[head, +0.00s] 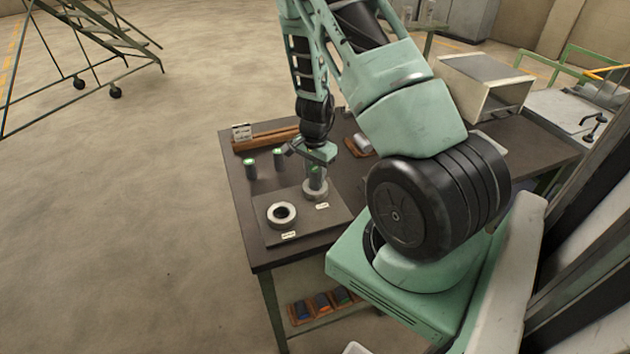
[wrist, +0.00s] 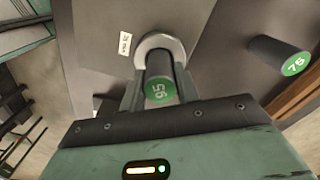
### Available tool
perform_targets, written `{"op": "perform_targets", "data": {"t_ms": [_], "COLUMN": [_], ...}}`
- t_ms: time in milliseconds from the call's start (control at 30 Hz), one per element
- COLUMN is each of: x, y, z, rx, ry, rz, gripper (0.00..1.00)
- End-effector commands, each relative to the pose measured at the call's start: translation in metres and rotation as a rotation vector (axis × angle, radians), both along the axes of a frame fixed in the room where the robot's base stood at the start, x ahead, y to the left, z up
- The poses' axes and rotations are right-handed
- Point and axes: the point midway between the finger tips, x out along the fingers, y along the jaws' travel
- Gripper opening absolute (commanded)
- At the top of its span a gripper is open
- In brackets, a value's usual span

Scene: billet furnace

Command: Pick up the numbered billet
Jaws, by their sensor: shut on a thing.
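My gripper (head: 315,156) is shut on a dark cylindrical billet with a green numbered end (head: 316,182). In the wrist view the billet (wrist: 160,85) is upright between the two fingers, its number turned sideways and hard to read, perhaps 95. Its lower end meets a grey ring (head: 315,194), also behind it in the wrist view (wrist: 154,42); I cannot tell whether it is seated inside or just above. The wrist view shows one marked 75 or 78 (wrist: 280,55).
An empty grey ring (head: 282,215) lies on the dark plate (head: 265,235), with small white labels by the rings. A wooden rack (head: 262,139) with a white card is at the back of the table. A pale box (head: 485,88) stands at the right. Coloured bins sit on the lower shelf.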

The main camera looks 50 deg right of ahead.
Motion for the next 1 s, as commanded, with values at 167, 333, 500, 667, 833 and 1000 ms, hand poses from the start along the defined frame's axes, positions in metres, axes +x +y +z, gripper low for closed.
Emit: {"op": "perform_targets", "data": {"t_ms": [167, 333, 500, 667, 833, 1000], "x": [0.001, 0.002, 0.002, 0.001, 0.001, 0.000], "y": [0.000, 0.000, 0.000, 0.000, 0.000, 0.000], "z": [0.002, 0.019, 0.050, 0.078, 0.094, 0.093], "rx": [-0.001, -0.003, -0.004, -0.002, -0.001, -0.001], "ry": [-0.002, -0.005, -0.005, -0.004, -0.002, 0.000], "rz": [0.000, 0.002, 0.003, 0.002, 0.001, 0.000], "gripper": [0.00, 0.00, 0.00, 0.00, 0.00, 0.00]}}
